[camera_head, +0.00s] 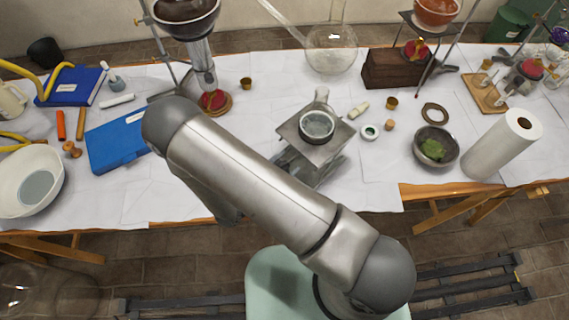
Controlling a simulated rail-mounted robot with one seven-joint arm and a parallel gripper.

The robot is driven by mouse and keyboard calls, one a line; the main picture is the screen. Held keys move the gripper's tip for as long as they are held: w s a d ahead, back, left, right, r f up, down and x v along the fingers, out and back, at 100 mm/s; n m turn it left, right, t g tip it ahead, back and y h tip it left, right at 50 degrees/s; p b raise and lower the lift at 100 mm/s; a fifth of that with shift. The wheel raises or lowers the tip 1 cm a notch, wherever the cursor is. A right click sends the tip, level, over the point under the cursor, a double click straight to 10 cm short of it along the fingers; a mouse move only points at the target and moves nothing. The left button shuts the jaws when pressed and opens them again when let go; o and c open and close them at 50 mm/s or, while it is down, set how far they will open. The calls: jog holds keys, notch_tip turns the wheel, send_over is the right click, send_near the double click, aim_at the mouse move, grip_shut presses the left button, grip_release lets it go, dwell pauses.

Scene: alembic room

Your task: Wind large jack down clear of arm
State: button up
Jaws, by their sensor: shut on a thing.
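The large jack (331,149) stands near the front edge of the table, right of my arm. Its square grey top plate is raised off its base, and its lower left part is partly hidden by my arm. A round grey-rimmed vessel (317,125) sits on the plate. My arm's upper link crosses the picture in front of the jack's left side, and its forearm folds back beneath that link. My gripper is hidden behind the arm, so its hold on the jack cannot be seen.
A blue case (118,140) lies left of my arm. A green-filled bowl (436,147) and paper roll (500,147) stand to the right. A large flask (331,48) is at the back. Small pieces lie right of the jack.

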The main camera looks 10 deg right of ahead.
dwell(0.4)
jog(key=o, duration=1)
jog(key=b+v, duration=0.5)
jog(key=v, duration=1.2)
jog(key=shift+s+a, duration=0.15)
jog(key=shift+s, duration=0.1)
jog(key=w+d+r+m+g, duration=0.4)
jog(key=d+r+m+g, duration=0.35)
jog(key=m, duration=0.55)
jog(key=s+d+r+n+y, duration=0.2)
jog(key=d+r+n+y, duration=0.2)
jog(key=n, duration=0.5)
jog(key=s+d+r+n+g+y, duration=0.1)
jog(key=d+r+n+y, duration=0.4)
jog(key=d+n, duration=0.2)
jog(key=s+d+r+n+g+y, duration=0.1)
jog(key=d+r+n+y, duration=0.3)
jog(key=n, duration=0.6)
jog(key=shift+s+d+r+n+g+y, duration=0.15)
jog(key=shift+s+d+y, duration=0.15)
jog(key=shift+s+d, duration=0.15)
jog(key=shift+s+d+r+n+g+y, duration=0.15)
jog(key=shift+s+d+y, duration=0.15)
jog(key=shift+s+d, duration=0.15)
